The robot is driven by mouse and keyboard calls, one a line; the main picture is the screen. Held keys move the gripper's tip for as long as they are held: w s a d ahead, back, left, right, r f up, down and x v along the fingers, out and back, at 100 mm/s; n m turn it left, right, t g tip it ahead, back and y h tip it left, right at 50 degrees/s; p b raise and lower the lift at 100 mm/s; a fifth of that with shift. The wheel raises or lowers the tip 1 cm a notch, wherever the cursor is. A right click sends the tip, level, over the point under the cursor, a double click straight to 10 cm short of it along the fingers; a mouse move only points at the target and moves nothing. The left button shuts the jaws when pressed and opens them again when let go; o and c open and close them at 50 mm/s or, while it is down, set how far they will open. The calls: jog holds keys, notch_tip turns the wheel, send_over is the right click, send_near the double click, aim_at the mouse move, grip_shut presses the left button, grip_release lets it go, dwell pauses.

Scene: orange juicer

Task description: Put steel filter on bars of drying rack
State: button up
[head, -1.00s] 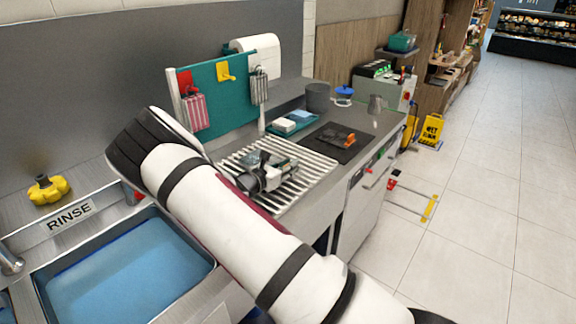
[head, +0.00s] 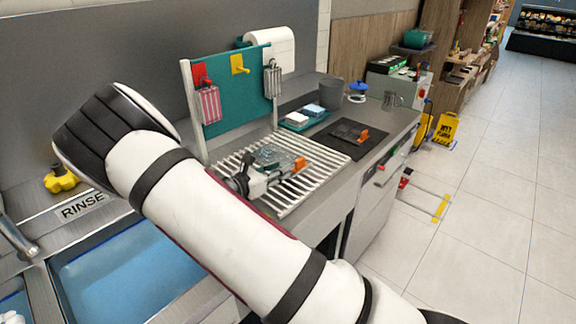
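The drying rack (head: 318,152) is a set of pale parallel bars on the counter past the sink. A small grey, partly see-through piece (head: 272,156) lies on or just above its bars; it may be the steel filter, but it is too small to be sure. My gripper (head: 286,172), a black and silver shape with an orange bit near its end, is low over the bars, right beside this grey piece. Whether its fingers touch or hold the piece cannot be told. My large white arm hides the rack's near left part.
A blue-filled rinse sink (head: 120,270) lies at the near left. The floor at right is mostly clear.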

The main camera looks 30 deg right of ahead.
jog(key=shift+s+a+r, duration=0.15)
jog(key=shift+s+a, duration=0.15)
jog(key=shift+a, duration=0.25)
jog(key=s+r+m+g+y, duration=0.3)
jog(key=s+r+m+y, duration=0.1)
jog(key=s+r+m, duration=0.3)
jog(key=s+r+m+g+y, duration=0.35)
jog(key=s+m, duration=0.25)
jog(key=s, duration=0.4)
jog(key=s+a+r+m+t+y, duration=0.2)
jog(key=s+a+r+m+y, duration=0.1)
jog(key=s, duration=0.6)
jog(key=s+a+r+m+t+y, duration=0.3)
jog(key=s+a+r+m+y, duration=0.1)
jog(key=s+a+r+m, duration=0.2)
notch_tip(320, 180, up, 2)
jog(key=s+a, duration=0.1)
jog(key=s, duration=0.1)
jog(key=shift+s+t, duration=0.35)
jog(key=shift+y, duration=0.25)
